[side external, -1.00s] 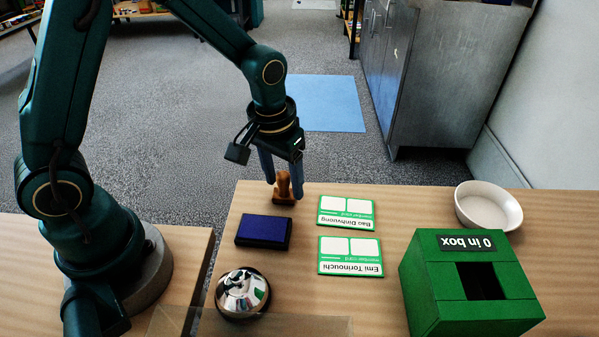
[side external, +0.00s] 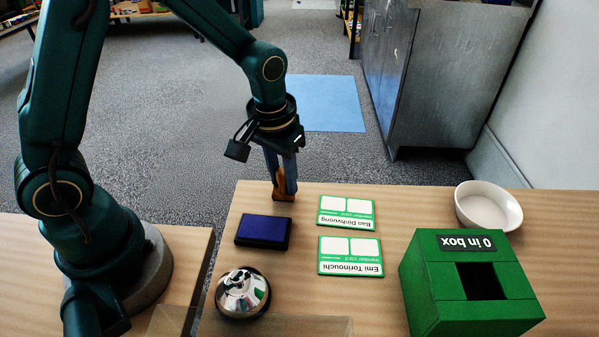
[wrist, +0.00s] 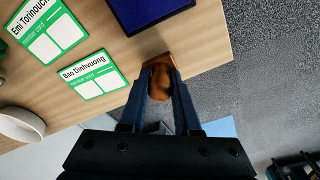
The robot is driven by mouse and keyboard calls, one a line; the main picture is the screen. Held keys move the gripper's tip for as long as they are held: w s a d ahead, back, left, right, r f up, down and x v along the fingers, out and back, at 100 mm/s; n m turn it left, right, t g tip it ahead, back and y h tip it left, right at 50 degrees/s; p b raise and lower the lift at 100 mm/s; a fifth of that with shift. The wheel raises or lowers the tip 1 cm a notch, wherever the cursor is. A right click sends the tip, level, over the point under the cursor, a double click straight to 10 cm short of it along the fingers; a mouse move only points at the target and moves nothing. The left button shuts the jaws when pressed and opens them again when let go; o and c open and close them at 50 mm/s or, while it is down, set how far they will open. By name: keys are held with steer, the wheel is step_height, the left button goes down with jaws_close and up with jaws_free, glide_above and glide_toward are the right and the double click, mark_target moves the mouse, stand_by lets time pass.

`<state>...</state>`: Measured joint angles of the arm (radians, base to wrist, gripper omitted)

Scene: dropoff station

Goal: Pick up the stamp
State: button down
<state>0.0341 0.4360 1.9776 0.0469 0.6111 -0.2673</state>
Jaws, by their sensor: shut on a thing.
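The stamp (side external: 282,195) is brown wood with a knob handle and a wider base. It stands upright on the table near the far edge, just behind the ink pad. My gripper (side external: 281,182) points down over it and is shut on its handle, one blue finger on each side. In the wrist view, the stamp (wrist: 160,82) sits between the two fingers of my gripper (wrist: 160,95). The fingers hide part of the handle in the side view. The base appears to rest on the table.
A dark blue ink pad (side external: 264,232) lies in front of the stamp. Two green member cards (side external: 346,212) (side external: 350,255) lie to the right. A silver bell (side external: 243,293), a green in box (side external: 466,283) and a white bowl (side external: 488,206) stand farther off.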

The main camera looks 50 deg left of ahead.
steer(key=r, duration=0.2)
steer(key=a+r, duration=0.1)
steer(key=r, duration=0.1)
steer(key=shift+s, duration=0.1)
steer(key=s+a+r, duration=0.4)
steer(key=a+r, duration=0.2)
steer(key=a, duration=0.3)
steer(key=shift+a, duration=0.4)
steer(key=shift+s+r, duration=0.1)
steer(key=c, duration=1.3)
jaws_free()
steer(key=shift+c, duration=0.2)
jaws_close()
